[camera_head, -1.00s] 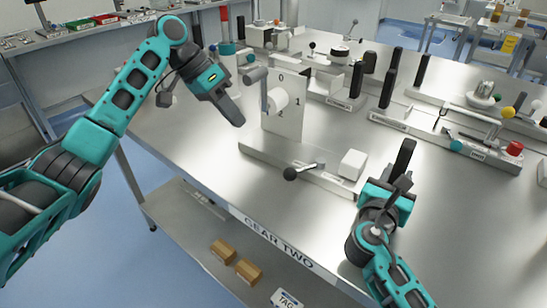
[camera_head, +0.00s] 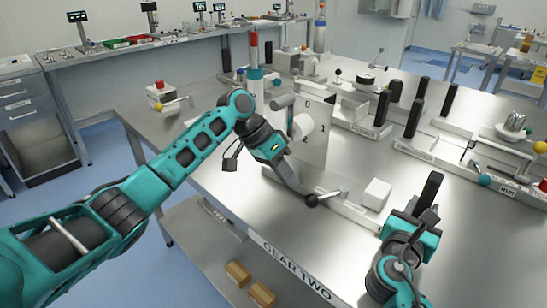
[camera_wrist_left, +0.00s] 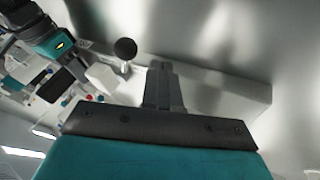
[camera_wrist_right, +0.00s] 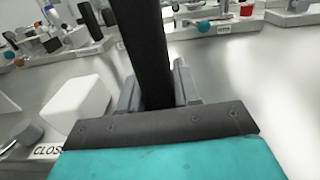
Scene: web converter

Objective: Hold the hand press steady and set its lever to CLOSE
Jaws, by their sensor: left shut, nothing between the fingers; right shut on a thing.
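The hand press is a long grey base (camera_head: 350,212) at the table's front edge, with a lever (camera_head: 328,195) ending in a black ball knob (camera_head: 311,201), a white block (camera_head: 377,194) and an upright black post (camera_head: 429,191). My right gripper (camera_head: 420,215) is shut on the post, as the right wrist view also shows (camera_wrist_right: 155,90). My left gripper (camera_head: 300,189) is shut and empty, low over the base just left of the knob. The left wrist view shows the knob (camera_wrist_left: 125,48) beside its fingertips, apart in the picture. A partly cut-off "CLOS" label (camera_wrist_right: 48,151) shows by the block.
A white panel (camera_head: 318,145) marked 0, 1, 2 with a grey crank stands behind my left gripper. Other fixtures with black posts (camera_head: 414,117) line the back right. The bare tabletop (camera_head: 370,155) lies between.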

